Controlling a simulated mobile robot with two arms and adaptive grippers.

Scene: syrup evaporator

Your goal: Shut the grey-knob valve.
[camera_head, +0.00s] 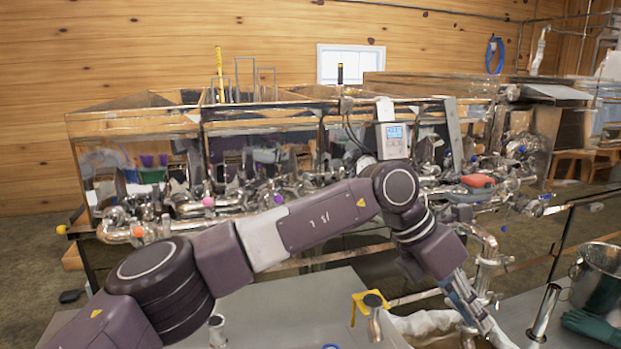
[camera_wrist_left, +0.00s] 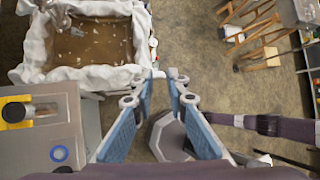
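Steel pipes and valves with small coloured knobs run along the front of the evaporator (camera_head: 265,115) in the head view. Orange (camera_head: 137,231), pink (camera_head: 208,201), purple (camera_head: 278,198) and blue (camera_head: 522,149) knobs show there. I cannot make out a grey knob for certain; my left arm covers part of the pipework. My left gripper (camera_head: 477,307) points down at the lower right, in front of the evaporator. In the left wrist view the gripper (camera_wrist_left: 163,80) has its blue-padded fingers apart, with nothing held between them and no valve near. My right gripper is not in view.
A steel bucket (camera_head: 600,270) and a green glove (camera_head: 590,327) are at the right. A grey table (camera_head: 270,297) lies in front. The left wrist view shows a cloth-lined tub (camera_wrist_left: 75,74) of brown liquid, wooden stools (camera_wrist_left: 255,28) and open floor (camera_wrist_left: 215,85).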

